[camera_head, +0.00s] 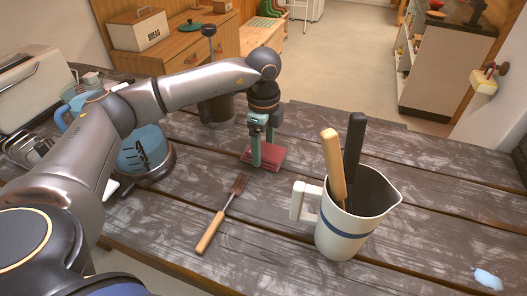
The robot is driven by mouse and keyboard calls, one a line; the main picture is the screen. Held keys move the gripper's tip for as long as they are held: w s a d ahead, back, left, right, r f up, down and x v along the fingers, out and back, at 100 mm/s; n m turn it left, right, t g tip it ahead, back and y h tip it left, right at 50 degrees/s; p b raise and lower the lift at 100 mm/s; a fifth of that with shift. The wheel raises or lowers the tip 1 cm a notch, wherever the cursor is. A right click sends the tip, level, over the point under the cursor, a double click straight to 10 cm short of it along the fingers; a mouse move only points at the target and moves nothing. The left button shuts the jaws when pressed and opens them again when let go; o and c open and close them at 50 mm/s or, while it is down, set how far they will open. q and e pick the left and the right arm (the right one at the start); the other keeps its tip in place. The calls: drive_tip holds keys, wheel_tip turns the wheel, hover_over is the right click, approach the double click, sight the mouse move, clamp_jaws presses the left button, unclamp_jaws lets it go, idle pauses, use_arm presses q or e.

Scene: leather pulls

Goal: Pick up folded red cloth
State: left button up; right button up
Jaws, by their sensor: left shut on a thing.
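The folded red cloth (276,157) is a small flat pad on the grey wooden table, near its far edge. My left gripper (262,160) reaches down over it from above, with its green fingers at the cloth's left part. The fingers are shut on the cloth. The cloth appears to be at table level; I cannot tell if it is lifted. My right gripper is not in view.
A fork with a wooden handle (212,231) lies in front of the cloth. A white jug (342,226) with two handled utensils stands at right. A blue kettle (143,150) and a dark canister (216,110) stand left. The table's right side (445,185) is mostly clear.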

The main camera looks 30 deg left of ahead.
sight(263, 149)
use_arm(q)
wheel_tip(263, 149, up, 10)
drive_tip(key=b, duration=0.1)
idle(0.4)
